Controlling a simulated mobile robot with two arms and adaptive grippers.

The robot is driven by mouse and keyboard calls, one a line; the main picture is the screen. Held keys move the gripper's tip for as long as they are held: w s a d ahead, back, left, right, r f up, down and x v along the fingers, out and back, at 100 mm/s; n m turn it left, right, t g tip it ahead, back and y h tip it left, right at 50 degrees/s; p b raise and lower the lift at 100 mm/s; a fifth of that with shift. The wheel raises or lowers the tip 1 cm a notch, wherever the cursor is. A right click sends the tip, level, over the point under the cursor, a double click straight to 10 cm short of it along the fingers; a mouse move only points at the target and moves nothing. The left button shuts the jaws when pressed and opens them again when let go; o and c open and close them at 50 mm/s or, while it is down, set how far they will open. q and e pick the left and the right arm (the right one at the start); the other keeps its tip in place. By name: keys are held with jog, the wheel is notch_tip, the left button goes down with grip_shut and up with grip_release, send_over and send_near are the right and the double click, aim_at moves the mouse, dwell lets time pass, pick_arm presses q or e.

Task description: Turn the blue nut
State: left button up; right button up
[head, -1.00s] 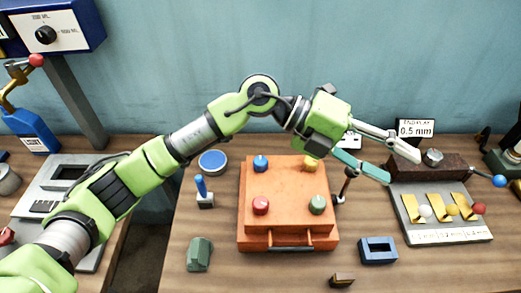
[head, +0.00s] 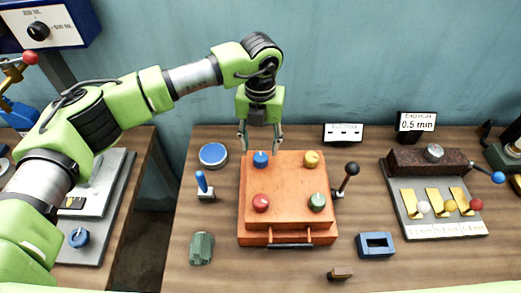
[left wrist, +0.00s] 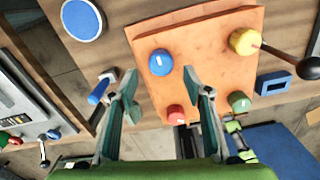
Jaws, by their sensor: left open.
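The blue nut (head: 261,159) is a round knob with a white mark, at the back left corner of the orange box's lid (head: 290,185). It also shows in the left wrist view (left wrist: 161,62). My left gripper (head: 261,146) points down over the back left of the box. Its two teal fingers are open and empty, one to each side of the blue nut in the picture. In the left wrist view the fingers (left wrist: 160,78) are spread, with the nut between and just beyond their tips; I see no contact. My right gripper is not in view.
A yellow nut (head: 311,158), a red nut (head: 261,203) and a green nut (head: 317,202) sit on the other lid corners. A black-knobbed lever (head: 349,175) stands right of the box. A blue-handled switch (head: 203,185) and a blue disc (head: 213,155) are at left.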

aim_at(261, 157)
pick_arm(q)
notch_tip(261, 157, down, 4)
jog(key=shift+s+f+p, duration=0.1)
jog(key=shift+p, duration=0.55)
jog(key=shift+f, duration=0.65)
jog(key=c, duration=1.1)
